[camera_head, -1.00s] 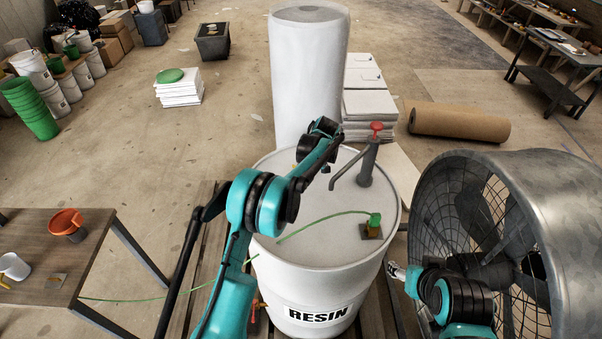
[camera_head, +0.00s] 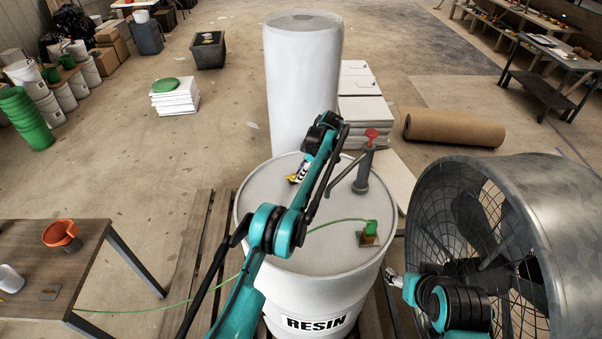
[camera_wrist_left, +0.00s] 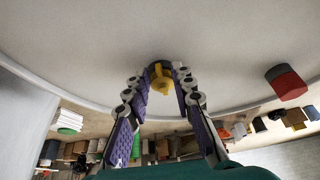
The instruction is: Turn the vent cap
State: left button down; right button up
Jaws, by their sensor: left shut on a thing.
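The white resin drum (camera_head: 290,240) stands upright in front of me. The yellow vent cap (camera_wrist_left: 160,82) is on its pale lid, between the fingertips of my left gripper (camera_wrist_left: 166,73) in the left wrist view. The fingers are shut on it. In the head view my left gripper (camera_head: 301,172) reaches down to the left part of the lid. A bit of yellow (camera_head: 292,180) shows at its tips there, and the arm hides part of the lid. My right gripper (camera_head: 394,277) is low beside the drum, too small to tell open from shut.
A grey pump with a red top (camera_head: 371,135) rises from the lid, right of my left arm. A green fitting (camera_head: 370,228) with a thin green hose sits at the lid's right. A large metal fan (camera_head: 520,220) stands close at right. A table (camera_head: 90,240) is at left.

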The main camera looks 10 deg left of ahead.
pick_arm(q)
jog(key=shift+a+n, duration=0.15)
jog(key=shift+n, duration=0.15)
dwell(0.4)
jog(key=c, duration=1.3)
grip_release()
